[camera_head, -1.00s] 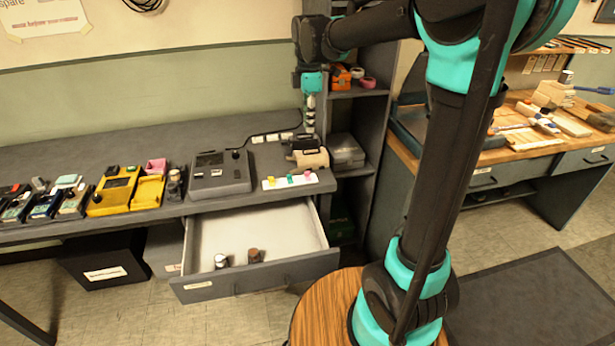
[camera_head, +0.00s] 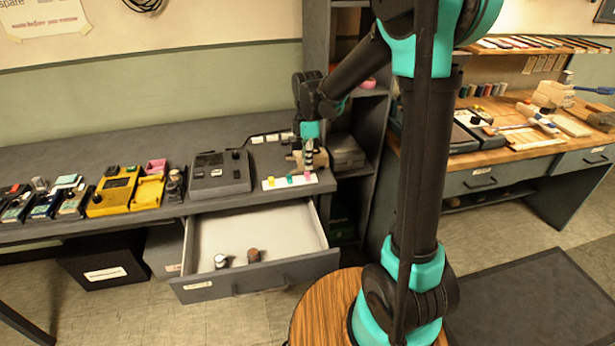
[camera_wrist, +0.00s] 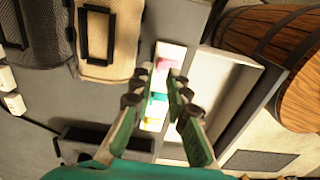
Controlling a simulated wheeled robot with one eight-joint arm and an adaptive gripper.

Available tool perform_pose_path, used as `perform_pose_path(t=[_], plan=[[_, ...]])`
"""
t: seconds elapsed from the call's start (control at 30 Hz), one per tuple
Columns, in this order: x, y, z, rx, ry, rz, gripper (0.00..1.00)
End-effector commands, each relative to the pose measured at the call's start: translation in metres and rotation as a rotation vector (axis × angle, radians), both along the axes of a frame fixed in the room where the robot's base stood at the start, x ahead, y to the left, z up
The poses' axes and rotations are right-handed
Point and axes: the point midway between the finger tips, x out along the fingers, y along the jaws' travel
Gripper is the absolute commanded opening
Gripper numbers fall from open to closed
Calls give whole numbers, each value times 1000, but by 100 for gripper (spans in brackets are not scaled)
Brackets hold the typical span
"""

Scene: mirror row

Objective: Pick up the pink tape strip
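The pink tape strip (camera_head: 308,175) lies at the right end of a white card (camera_head: 269,184) near the front edge of the grey bench. Green and yellow strips lie left of it on the card. My gripper (camera_head: 308,167) is low over the pink strip, pointing down. In the wrist view my gripper (camera_wrist: 160,78) is open, its two fingers apart, with nothing visibly held. The pink strip (camera_wrist: 164,64) shows just beyond the fingertips, above the green strip in the picture. Whether the fingertips touch the card cannot be told.
An open drawer (camera_head: 258,232) with two small items juts out below the card. A grey device (camera_head: 220,175) stands left of the card. A tan roll-like object (camera_head: 295,158) lies close behind my gripper. A shelf unit (camera_head: 365,130) stands to the right.

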Motion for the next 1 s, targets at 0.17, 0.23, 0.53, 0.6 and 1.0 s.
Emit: perform_pose_path(t=[0.17,0.23,0.53,0.6,1.0], plan=[[0,3,-25,0,0,0,16],[0,2,-31,0,0,0,16],[0,2,-35,0,0,0,16],[0,2,-35,0,0,0,7],[0,2,-35,0,0,0,0]])
